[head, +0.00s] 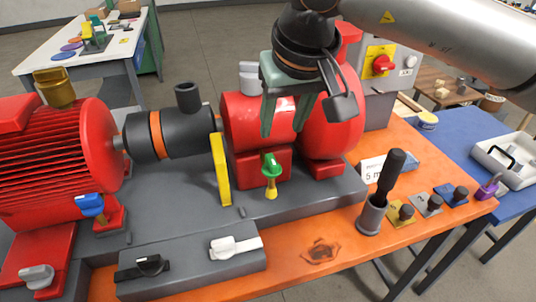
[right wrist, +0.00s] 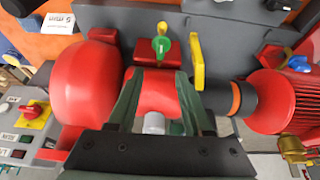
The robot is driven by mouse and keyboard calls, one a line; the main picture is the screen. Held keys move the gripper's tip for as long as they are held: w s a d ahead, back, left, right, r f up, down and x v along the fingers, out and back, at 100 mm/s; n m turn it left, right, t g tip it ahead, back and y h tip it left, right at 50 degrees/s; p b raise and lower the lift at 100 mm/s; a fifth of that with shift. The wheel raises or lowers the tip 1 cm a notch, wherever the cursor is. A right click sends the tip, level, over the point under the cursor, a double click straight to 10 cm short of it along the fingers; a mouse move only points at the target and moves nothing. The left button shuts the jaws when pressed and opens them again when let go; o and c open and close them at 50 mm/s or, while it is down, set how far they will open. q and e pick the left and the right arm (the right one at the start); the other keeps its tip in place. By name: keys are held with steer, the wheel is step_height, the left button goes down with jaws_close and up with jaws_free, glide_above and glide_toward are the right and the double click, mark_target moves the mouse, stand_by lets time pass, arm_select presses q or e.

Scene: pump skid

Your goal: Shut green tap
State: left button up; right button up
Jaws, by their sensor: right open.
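The green tap (head: 270,163) sits low on the front of the red pump housing, with a yellow spout (head: 272,190) pointing down below it. Its lever looks roughly in line with the spout, but its exact angle is hard to tell. It also shows in the right wrist view (right wrist: 162,45), ahead of the fingertips. My right gripper (head: 284,130) is open and empty, fingers pointing down, above the tap by the upper red housing. In the right wrist view, the gripper's fingers (right wrist: 158,82) stand apart with the red housing between and behind them. My left gripper is not in view.
A yellow guard (head: 221,170) stands just left of the tap. A blue tap (head: 90,205) is on the red motor side. White (head: 235,246) and black (head: 150,265) levers sit on the grey front block. A dark-handled tool stands in a grey cup (head: 371,217) at the right.

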mark_target(272, 159)
steer(key=x, duration=1.1)
steer(key=shift+f, duration=0.15)
jaws_close()
